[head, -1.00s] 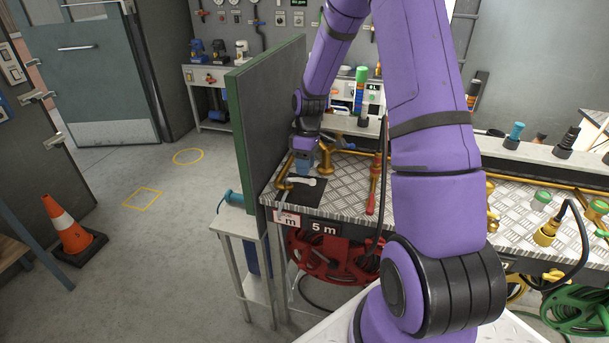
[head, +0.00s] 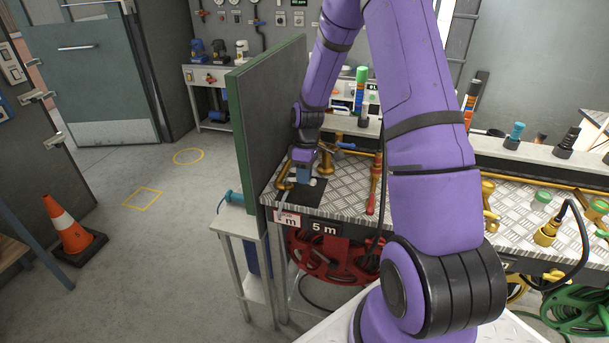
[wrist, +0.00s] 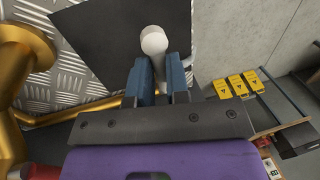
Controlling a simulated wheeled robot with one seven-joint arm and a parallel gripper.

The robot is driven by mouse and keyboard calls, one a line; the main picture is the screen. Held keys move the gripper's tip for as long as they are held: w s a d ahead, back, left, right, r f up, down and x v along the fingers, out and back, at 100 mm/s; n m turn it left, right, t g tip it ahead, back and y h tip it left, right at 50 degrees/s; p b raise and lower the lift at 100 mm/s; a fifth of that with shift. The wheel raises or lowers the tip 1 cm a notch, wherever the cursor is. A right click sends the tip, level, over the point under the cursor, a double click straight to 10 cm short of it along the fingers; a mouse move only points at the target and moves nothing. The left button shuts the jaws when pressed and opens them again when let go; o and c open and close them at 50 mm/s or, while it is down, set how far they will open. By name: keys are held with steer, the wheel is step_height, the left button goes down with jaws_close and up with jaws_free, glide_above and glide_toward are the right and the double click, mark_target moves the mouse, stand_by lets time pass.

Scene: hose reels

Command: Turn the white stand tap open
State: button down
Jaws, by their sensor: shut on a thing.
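The white tap handle (wrist: 153,42) shows in the wrist view as a rounded white knob end at the tips of my blue fingers, over a dark mat. My gripper (wrist: 158,72) is shut on the handle; where the fingers meet it is partly hidden. In the head view my gripper (head: 303,176) points down at the handle on the left end of the bench, by the green-edged panel.
The tall green-edged panel (head: 270,110) stands close on the left. Brass pipework with a blue lever (head: 345,146) is just behind right, and a red-handled part (head: 371,190) stands to the right. A red hose reel (head: 335,258) hangs below the bench.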

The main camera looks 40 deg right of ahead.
steer(key=shift+d, duration=0.15)
steer(key=n, duration=0.2)
steer(key=w+d+n, duration=0.1)
steer(key=n, duration=0.1)
steer(key=shift+w+d+f+n+g+h, duration=0.1)
steer(key=shift+w+n+g+h, duration=0.1)
steer(key=shift+n+g+h, duration=0.15)
steer(key=shift+w+d+n+h, duration=0.25)
steer(key=shift+w+n, duration=0.35)
steer(key=shift+n, duration=0.85)
steer(key=shift+w+n+h, duration=0.3)
steer(key=shift+w+n, duration=0.3)
steer(key=shift+n, duration=0.8)
steer(key=c, duration=1.1)
jaws_free()
steer(key=shift+d, duration=0.1)
steer(key=shift+w, duration=0.1)
